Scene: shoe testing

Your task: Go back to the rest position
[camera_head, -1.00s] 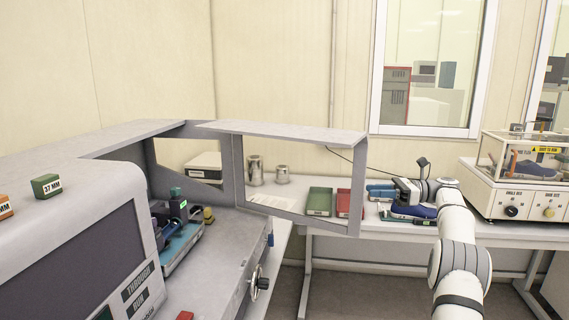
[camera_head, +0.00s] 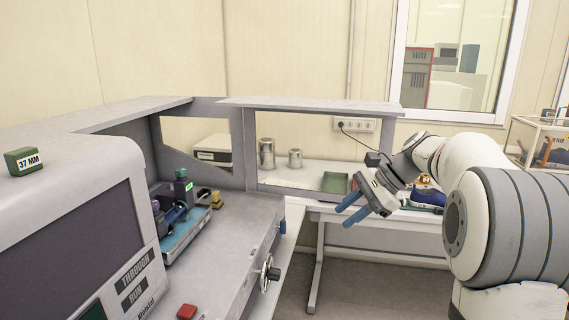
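My gripper (camera_head: 350,208) is in front of the back table, at the right of the middle of the head view. Its two blue fingers are spread apart and point to the lower left, with nothing visible between them. My white and grey arm fills the right side. A blue shoe (camera_head: 428,195) with some orange and white sits on the back table behind the gripper, partly hidden by my arm.
A grey testing machine (camera_head: 225,245) with a handwheel (camera_head: 270,273) and a red button (camera_head: 187,312) stands at left and front. The back table (camera_head: 390,240) holds a green tray (camera_head: 335,182) and metal cylinders (camera_head: 266,154). Open floor (camera_head: 345,285) lies below the gripper.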

